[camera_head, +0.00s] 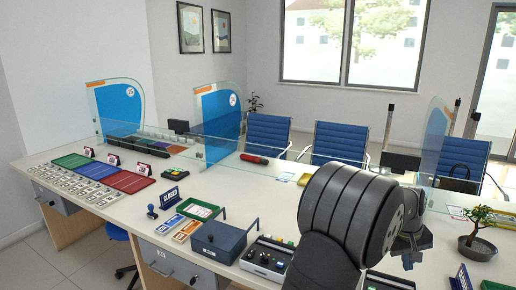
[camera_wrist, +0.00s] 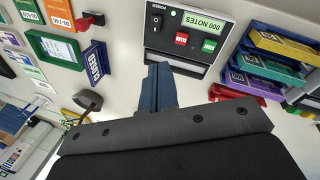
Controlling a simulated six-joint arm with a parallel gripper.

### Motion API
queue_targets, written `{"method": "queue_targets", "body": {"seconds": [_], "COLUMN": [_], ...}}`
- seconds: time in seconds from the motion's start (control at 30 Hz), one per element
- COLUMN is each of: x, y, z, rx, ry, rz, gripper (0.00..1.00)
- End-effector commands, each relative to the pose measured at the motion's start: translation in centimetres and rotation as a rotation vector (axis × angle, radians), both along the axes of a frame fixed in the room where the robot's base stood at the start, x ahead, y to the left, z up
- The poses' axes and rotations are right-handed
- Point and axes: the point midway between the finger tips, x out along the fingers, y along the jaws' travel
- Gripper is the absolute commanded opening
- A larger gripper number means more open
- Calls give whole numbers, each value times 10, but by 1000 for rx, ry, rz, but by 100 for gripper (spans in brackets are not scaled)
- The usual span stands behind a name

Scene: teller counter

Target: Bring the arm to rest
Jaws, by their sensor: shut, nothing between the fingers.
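My gripper (camera_head: 408,261) shows at the right of the head view, above the counter (camera_head: 130,217), partly behind my thick dark arm link. In the wrist view its two blue-grey fingers (camera_wrist: 160,84) are together, shut, with nothing seen between them. The fingers point toward a grey-black machine labelled "000 NOTES" (camera_wrist: 185,36) and appear apart from it.
A small bonsai (camera_head: 477,246) stands right of my gripper. A blue-grey box (camera_head: 217,241) and a "CLOSED" sign (camera_head: 170,198) stand to the left. Coloured trays (camera_wrist: 262,72) lie beside the machine. Glass screens (camera_head: 217,122) rise from the counter.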

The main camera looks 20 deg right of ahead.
Motion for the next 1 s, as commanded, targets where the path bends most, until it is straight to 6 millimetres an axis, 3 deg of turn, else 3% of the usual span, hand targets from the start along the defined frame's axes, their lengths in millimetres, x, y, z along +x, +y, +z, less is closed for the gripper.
{"method": "queue_targets", "body": {"seconds": [0.23,0.57,0.87,1.0], "x": [3,3,4,30], "y": [7,7,8,25], "z": [8,9,9,21], "rx": [-6,-5,-6,-18], "ry": [43,50,49,59], "rz": [120,137,141,234], "gripper": [0,0,57,84]}}
